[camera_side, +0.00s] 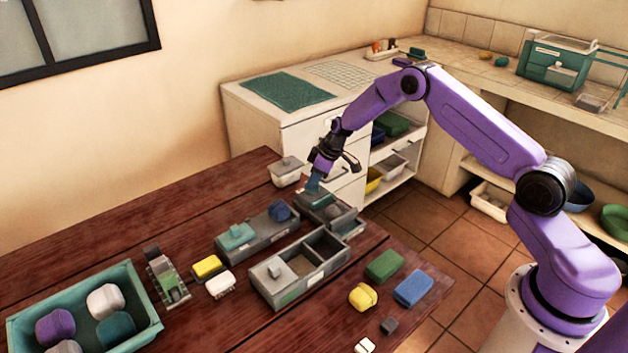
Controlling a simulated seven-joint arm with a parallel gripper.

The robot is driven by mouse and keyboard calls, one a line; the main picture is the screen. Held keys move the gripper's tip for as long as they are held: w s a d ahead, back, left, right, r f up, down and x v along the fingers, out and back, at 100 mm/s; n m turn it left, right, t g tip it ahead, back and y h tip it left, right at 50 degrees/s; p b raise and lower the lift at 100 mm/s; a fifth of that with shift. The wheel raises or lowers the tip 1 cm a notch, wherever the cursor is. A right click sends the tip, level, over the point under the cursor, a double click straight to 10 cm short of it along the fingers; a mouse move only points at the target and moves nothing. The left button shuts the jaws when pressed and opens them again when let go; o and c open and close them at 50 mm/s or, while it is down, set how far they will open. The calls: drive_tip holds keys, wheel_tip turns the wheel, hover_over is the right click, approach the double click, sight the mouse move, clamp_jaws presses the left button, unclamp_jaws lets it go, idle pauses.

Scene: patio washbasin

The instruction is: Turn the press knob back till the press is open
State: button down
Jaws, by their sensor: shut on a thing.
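My gripper (317,179) points down at the far right of the dark red table. It is shut on a small teal piece (313,187), right over a grey unit (340,215) with a dark green top. The piece seems to touch that top. I cannot tell for sure whether it is the press knob, or how far the press is open. The fingers hide part of it. A grey and green device (168,277) with an upright block at its back stands on the table at the left, apart from my gripper.
A grey box with a teal lid (237,236) and an open two-part grey box (325,245) stand close by on the left. A white lidded tub (287,170) is just behind. Coloured blocks (384,265) lie at the front right. A teal crate (140,310) is at the far left.

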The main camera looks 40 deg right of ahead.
drive_tip(key=shift+n, duration=0.5)
drive_tip(key=c, duration=1.1)
unclamp_jaws()
drive_tip(key=v, duration=1.7)
drive_tip(key=shift+w+d+r, duration=0.2)
